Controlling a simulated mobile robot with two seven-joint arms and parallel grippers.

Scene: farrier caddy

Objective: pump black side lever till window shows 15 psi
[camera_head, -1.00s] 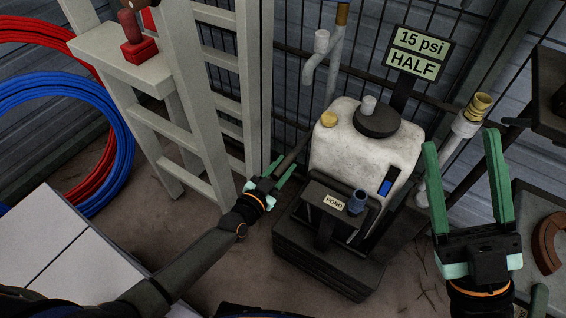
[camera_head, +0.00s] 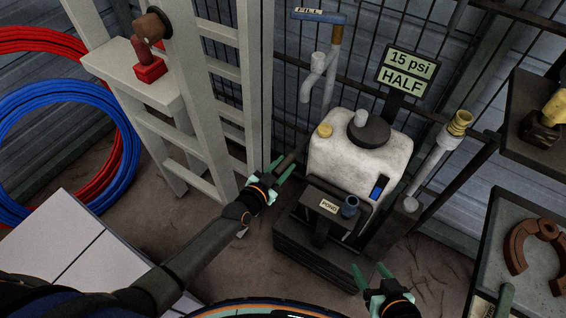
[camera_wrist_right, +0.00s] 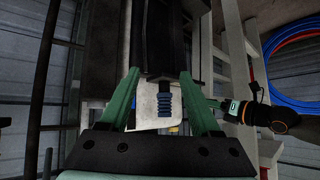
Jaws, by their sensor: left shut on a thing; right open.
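The white tank (camera_head: 362,147) stands on a dark base labelled POND, with a black cap and a yellow cap on top. A window panel (camera_head: 406,70) behind it reads "15 psi" and "HALF". The black side lever (camera_head: 291,158) sticks out at the tank's left side. My left gripper (camera_head: 275,174) is shut on the lever's outer end, partly covering it. My right gripper (camera_head: 374,276) is open and empty in front of the base at the bottom. In the right wrist view, its open fingers (camera_wrist_right: 160,78) frame part of the tank (camera_wrist_right: 145,108), apart from it.
A pale ladder (camera_head: 195,100) stands close left of my left gripper. Blue hose coils (camera_head: 118,150) hang at the far left. A pipe with a yellow fitting (camera_head: 440,150) rises right of the tank. A shelf with horseshoes (camera_head: 515,250) is at the right.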

